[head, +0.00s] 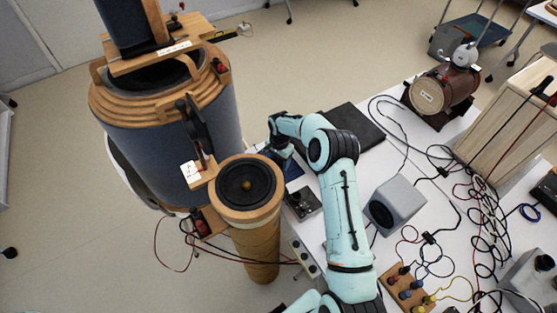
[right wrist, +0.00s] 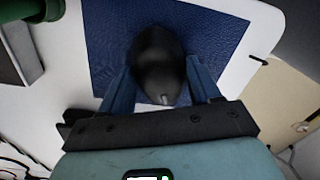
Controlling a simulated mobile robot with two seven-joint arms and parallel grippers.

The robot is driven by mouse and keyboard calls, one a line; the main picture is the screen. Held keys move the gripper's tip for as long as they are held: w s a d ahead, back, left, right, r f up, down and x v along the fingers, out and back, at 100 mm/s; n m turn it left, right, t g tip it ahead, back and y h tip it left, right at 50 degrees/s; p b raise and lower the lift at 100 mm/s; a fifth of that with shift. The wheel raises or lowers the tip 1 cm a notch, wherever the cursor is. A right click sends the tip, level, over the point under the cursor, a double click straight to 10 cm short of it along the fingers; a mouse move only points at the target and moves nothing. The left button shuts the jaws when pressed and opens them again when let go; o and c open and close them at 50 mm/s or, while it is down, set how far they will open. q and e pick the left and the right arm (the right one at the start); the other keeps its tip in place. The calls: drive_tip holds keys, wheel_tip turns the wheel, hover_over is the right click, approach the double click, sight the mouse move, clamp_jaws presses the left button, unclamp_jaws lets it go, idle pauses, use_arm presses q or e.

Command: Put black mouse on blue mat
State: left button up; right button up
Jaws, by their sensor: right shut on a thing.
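The black mouse (right wrist: 157,52) is between the two blue fingers of my right gripper (right wrist: 160,76) in the right wrist view. The fingers are shut on its sides. Behind the mouse lies the blue mat (right wrist: 108,38) on the white table; whether the mouse touches it or is held just above it, I cannot tell. In the head view, my right gripper (head: 274,153) is at the table's left edge, by the blue mat (head: 293,170), which is partly covered by my arm. The mouse is not clearly visible there. My left gripper is out of view.
A tall wooden cylinder with a speaker (head: 247,184) stands left of the mat. A small dark device (head: 303,203) lies just in front of it. A black flat panel (head: 352,125) lies behind my arm. A grey speaker box (head: 395,204) and tangled cables are to the right.

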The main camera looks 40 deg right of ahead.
sight(280, 161)
drive_tip(key=shift+f, duration=0.15)
drive_tip(key=o, duration=1.1)
drive_tip(key=r, duration=1.2)
drive_tip(key=shift+s+r, duration=0.2)
drive_tip(key=shift+s, duration=0.05)
drive_tip(key=shift+f, duration=0.1)
